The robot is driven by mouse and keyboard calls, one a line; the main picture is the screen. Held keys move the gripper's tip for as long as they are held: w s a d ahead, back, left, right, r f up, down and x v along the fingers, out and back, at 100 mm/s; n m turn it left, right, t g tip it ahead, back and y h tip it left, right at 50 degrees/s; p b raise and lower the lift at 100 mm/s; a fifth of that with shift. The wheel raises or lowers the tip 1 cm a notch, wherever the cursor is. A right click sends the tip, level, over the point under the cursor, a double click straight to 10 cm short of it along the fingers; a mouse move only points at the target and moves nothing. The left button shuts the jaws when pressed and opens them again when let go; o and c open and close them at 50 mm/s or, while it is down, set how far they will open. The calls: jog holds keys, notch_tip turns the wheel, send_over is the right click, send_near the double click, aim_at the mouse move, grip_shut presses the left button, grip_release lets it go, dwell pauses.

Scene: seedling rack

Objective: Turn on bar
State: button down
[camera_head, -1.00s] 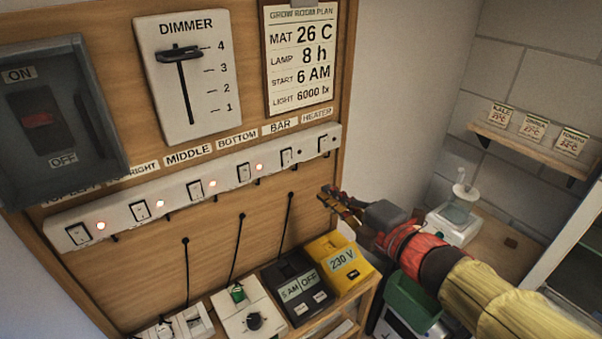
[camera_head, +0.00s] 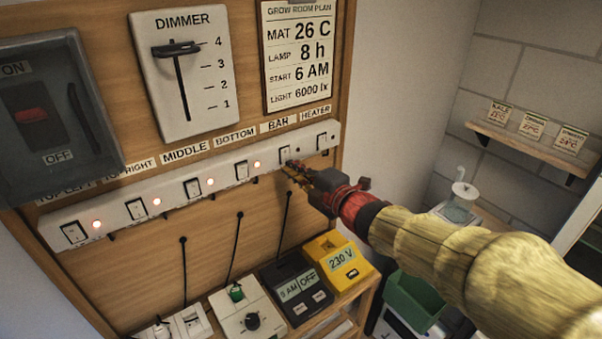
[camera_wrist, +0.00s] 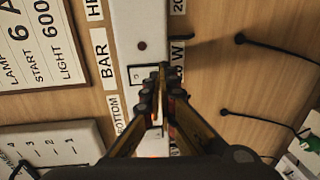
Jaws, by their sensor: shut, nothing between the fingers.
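The white switch strip (camera_head: 115,215) runs across the wooden board with a row of rocker switches. The bar switch (camera_head: 285,153) sits under the BAR label (camera_head: 279,125), and its lamp looks dark. In the wrist view the bar switch (camera_wrist: 137,75) is beside the BAR label, with a dark lamp near it. My gripper (camera_head: 290,165) is shut and empty, its tips at the lower edge of the bar switch. In the wrist view the gripper tips (camera_wrist: 162,72) overlap the switch's edge; contact cannot be told.
Several switches to the left have lit red lamps; the heater switch (camera_head: 322,141) is just right. A dimmer (camera_head: 183,75) and a plan sheet (camera_head: 299,55) hang above. A yellow 230 V box (camera_head: 338,261) and a dark timer (camera_head: 294,289) stand below.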

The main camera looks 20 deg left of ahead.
jog(key=shift+a, duration=0.1)
dwell(0.3)
jog(key=b, duration=0.4)
jog(key=shift+w+a+f+t+y, duration=0.1)
jog(key=shift+w+a+t+y, duration=0.15)
jog(key=shift+w+t+y, duration=0.05)
